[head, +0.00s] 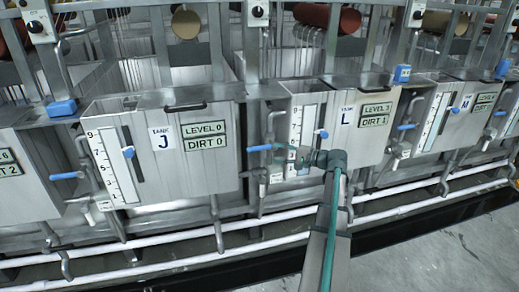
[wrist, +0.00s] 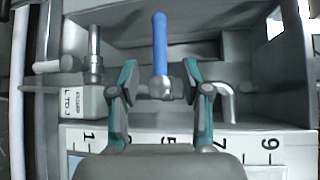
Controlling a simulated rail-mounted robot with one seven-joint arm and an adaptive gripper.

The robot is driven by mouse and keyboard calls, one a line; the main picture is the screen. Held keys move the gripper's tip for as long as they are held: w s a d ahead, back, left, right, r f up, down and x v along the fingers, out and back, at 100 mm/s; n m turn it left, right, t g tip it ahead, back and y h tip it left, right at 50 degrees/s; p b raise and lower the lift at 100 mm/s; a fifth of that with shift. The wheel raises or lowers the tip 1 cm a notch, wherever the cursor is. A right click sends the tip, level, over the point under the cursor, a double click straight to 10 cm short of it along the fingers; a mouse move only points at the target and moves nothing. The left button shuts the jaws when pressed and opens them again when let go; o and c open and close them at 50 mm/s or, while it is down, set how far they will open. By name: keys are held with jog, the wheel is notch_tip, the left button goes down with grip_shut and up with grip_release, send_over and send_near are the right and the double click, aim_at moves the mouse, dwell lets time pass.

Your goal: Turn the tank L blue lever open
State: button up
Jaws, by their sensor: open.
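Tank L (head: 360,150) stands right of the centre in the head view, with a white front, a level scale and a display reading LEVEL 3, DIRT 1. A blue lever (head: 259,147) sticks out level to the left at tank L's left side. In the wrist view the blue lever (wrist: 160,45) points up the picture from a metal valve body (wrist: 160,88). My gripper (head: 286,155) is in front of tank L's left edge. In the wrist view the open teal fingers of my gripper (wrist: 159,75) stand either side of the lever's base, with gaps; no contact shows.
Tank J (head: 160,160) stands left, with its own blue slider (head: 128,152). Metal pipes and a small labelled box (wrist: 82,102) sit beside the valve in the wrist view. White pipes (head: 180,262) run low along the front. Grey floor (head: 440,250) is clear at lower right.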

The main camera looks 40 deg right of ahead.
aim_at(260, 149)
jog(key=x, duration=1.1)
jog(key=shift+d+b, duration=0.1)
jog(key=shift+b, duration=0.25)
grip_shut()
